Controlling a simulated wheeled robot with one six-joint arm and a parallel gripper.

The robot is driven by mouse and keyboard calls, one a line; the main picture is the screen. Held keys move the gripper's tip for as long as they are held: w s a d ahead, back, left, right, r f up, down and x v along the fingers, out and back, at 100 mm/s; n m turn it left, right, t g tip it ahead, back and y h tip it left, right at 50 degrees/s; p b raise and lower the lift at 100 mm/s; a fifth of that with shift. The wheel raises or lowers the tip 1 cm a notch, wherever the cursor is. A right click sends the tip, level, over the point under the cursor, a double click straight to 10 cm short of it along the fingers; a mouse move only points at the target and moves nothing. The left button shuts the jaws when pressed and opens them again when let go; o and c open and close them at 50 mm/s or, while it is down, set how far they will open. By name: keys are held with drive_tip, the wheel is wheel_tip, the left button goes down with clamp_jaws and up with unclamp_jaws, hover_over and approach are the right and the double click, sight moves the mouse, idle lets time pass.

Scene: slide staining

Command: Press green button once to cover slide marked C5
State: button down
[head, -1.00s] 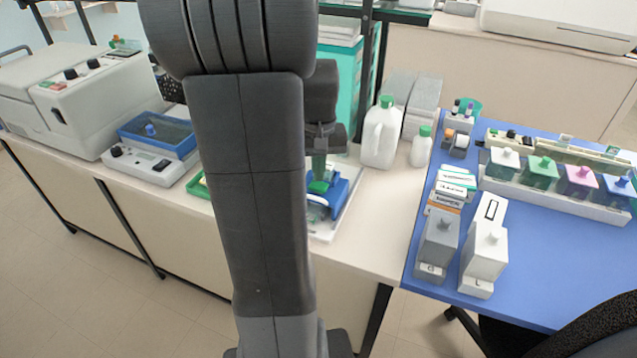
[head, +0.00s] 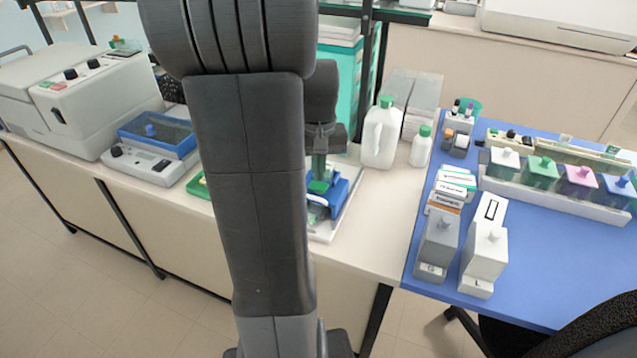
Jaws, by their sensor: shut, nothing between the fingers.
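The green button (head: 319,187) sits on top of a small blue device (head: 342,190) on a white base (head: 329,230), right of my arm. My gripper (head: 319,176) points straight down over the button with its fingers shut and empty. Its fingertips are at or just above the button; I cannot tell if they touch or press it. My arm hides the left part of the device. Something pale and glassy (head: 316,211) shows low in the device, but no C5 mark can be read.
A white jug (head: 381,138) and a smaller white bottle (head: 421,147) stand right of the device. A blue-lidded instrument (head: 158,135) and a green tray edge (head: 198,188) lie to the left. Staining jars (head: 541,172) stand on the blue table (head: 560,255). The front bench strip (head: 365,245) is clear.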

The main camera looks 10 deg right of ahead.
sight(319, 185)
drive_tip(key=shift+f+b, duration=0.8)
drive_tip(key=shift+f, duration=0.45)
idle(0.4)
drive_tip(key=shift+r, duration=0.1)
wheel_tip(319, 185, up, 7)
drive_tip(key=p, duration=0.6)
idle(0.7)
